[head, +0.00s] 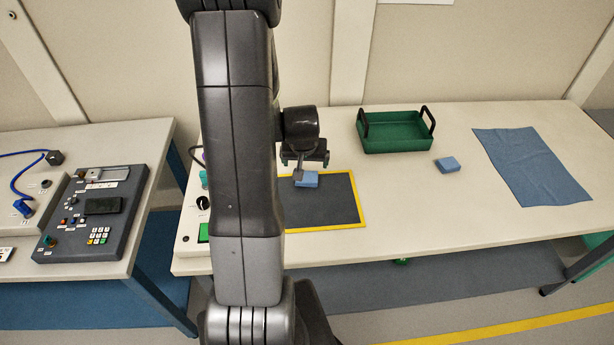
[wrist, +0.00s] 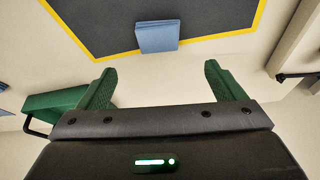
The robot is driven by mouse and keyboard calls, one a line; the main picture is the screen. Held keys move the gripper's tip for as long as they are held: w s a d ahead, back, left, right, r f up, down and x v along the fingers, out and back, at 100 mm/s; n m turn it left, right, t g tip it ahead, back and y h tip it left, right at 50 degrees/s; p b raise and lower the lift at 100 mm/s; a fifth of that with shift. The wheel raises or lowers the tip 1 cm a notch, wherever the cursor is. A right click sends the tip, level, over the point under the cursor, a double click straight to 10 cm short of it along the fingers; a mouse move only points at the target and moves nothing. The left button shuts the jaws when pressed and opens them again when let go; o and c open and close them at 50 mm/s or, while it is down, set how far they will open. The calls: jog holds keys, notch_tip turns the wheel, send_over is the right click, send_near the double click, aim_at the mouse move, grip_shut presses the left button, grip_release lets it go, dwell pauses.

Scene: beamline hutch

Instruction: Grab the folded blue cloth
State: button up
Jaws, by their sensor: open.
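A small folded blue cloth (head: 308,180) lies on the dark mat with a yellow border, partly hidden by my gripper in the head view. It also shows in the wrist view (wrist: 157,37), beyond the fingertips and roughly between their lines. My gripper (head: 304,160) is open and empty, close to this cloth; the fingers (wrist: 160,67) are apart from it in the wrist view. A second small blue block-like piece (head: 447,165) lies on the table to the right; I cannot tell whether it is cloth. A larger blue cloth (head: 531,166) lies spread flat at the far right.
A green tray (head: 395,145) with black handles stands behind the mat (head: 335,205); it also shows in the wrist view (wrist: 58,103). A control box (head: 90,215) sits on the left table. The table front, right of the mat, is clear.

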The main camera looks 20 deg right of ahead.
send_over(307, 177)
jog(key=s+a, duration=0.1)
jog(key=s, duration=0.1)
notch_tip(307, 177, down, 5)
jog(key=shift+w+a+r, duration=0.1)
jog(key=shift+r, duration=0.1)
jog(key=shift+b+x, duration=1.3)
jog(key=shift+x, duration=1.4)
jog(key=shift+s, duration=0.2)
jog(key=c, duration=1.1)
